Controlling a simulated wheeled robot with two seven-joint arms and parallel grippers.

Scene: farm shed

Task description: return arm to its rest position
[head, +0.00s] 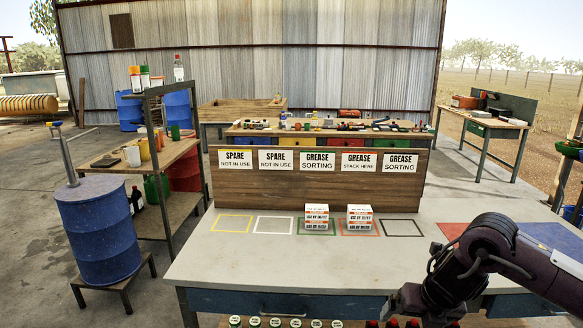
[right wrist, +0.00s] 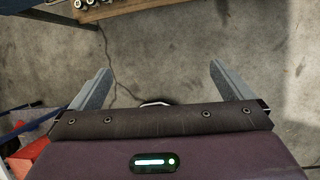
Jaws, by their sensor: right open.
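My right arm (head: 485,262) reaches in from the lower right of the head view, over the front right edge of the workbench (head: 260,268). My right gripper is at its lower end, and its fingertips are not clear there. In the right wrist view the right gripper (right wrist: 160,72) is open and empty, its two grey fingers wide apart above bare concrete floor. My left arm and gripper are not in view.
White-and-orange cartons stand in the green square (head: 317,217) and the red square (head: 360,217), clear of my arm. A sign board (head: 310,190) stands behind them. A blue drum (head: 100,230) is at left. Jars (head: 275,322) line up below the front edge.

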